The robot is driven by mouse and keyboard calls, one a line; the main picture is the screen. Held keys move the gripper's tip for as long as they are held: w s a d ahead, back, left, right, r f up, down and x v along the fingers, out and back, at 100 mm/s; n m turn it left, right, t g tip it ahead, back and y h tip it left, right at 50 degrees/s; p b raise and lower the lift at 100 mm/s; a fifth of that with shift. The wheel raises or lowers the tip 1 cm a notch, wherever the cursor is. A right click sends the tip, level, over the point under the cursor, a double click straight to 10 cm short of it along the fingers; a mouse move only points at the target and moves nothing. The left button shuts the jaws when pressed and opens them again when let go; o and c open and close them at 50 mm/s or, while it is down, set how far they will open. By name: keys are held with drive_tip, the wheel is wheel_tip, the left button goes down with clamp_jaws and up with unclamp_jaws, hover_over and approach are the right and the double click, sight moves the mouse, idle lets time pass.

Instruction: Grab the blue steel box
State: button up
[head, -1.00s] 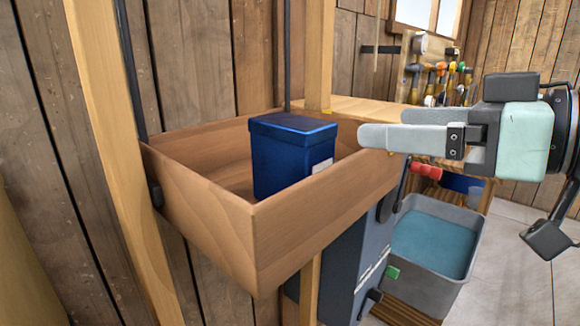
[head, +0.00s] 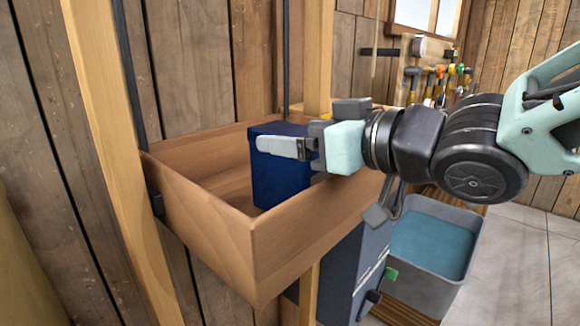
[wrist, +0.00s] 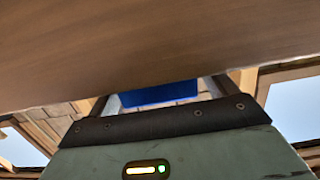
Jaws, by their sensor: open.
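The blue steel box (head: 268,183) stands upright in the wooden tray, near its back right side. In the head view my gripper (head: 262,145) reaches in from the right and covers the upper part of the box. In the wrist view a strip of the blue box (wrist: 160,95) shows between my two fingers. My gripper is open. The head view does not show whether the fingers touch the box.
The wooden tray (head: 200,207) hangs between posts, and its wall (wrist: 150,50) fills the upper wrist view. A wooden post (head: 319,60) rises behind the box. A grey bin (head: 450,225) with a blue-green inside stands lower right. Tools hang at the back. The tray's left part is empty.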

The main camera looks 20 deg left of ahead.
drive_tip(key=shift+w+a, duration=0.15)
drive_tip(key=shift+a, duration=0.2)
drive_tip(key=shift+c, duration=0.4)
clamp_jaws()
